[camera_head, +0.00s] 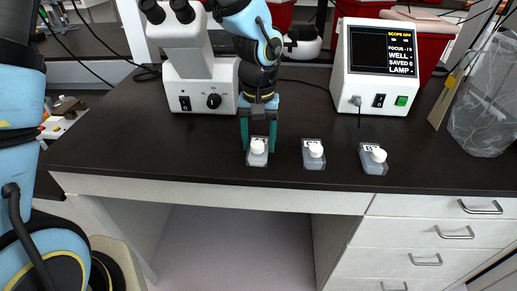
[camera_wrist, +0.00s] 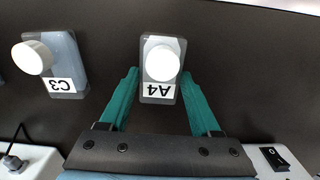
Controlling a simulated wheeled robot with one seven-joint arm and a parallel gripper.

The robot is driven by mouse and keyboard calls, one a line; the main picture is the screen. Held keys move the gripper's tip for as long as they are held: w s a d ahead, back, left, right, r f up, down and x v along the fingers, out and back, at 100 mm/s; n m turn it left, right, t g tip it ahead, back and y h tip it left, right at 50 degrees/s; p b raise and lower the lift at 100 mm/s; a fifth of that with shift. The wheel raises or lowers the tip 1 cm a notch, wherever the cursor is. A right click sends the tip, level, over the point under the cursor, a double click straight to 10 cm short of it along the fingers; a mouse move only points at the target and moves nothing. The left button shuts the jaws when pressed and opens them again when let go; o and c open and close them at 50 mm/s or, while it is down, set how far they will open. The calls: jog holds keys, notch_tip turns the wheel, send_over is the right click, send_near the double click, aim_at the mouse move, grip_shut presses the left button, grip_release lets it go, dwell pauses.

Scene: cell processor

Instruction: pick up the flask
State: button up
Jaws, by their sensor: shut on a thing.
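In the wrist view this flask (camera_wrist: 158,70) carries the label A4 and sits between the two teal fingers. My gripper (camera_head: 259,140) reaches down from behind, and its fingers (camera_wrist: 160,88) are shut on the sides of the A4 flask. I cannot tell whether the A4 flask touches the bench.
A white microscope (camera_head: 197,75) stands at the back left, beside my arm. A white monitor box (camera_head: 378,70) with a black screen stands at the back right. A clear bag (camera_head: 482,100) hangs at the right end. The bench (camera_head: 120,140) left of the flasks is clear.

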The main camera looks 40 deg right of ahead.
jog(key=shift+r, duration=0.1)
notch_tip(320, 180, up, 10)
jog(key=b, duration=0.2)
dwell(0.3)
jog(key=o, duration=0.8)
grip_shut()
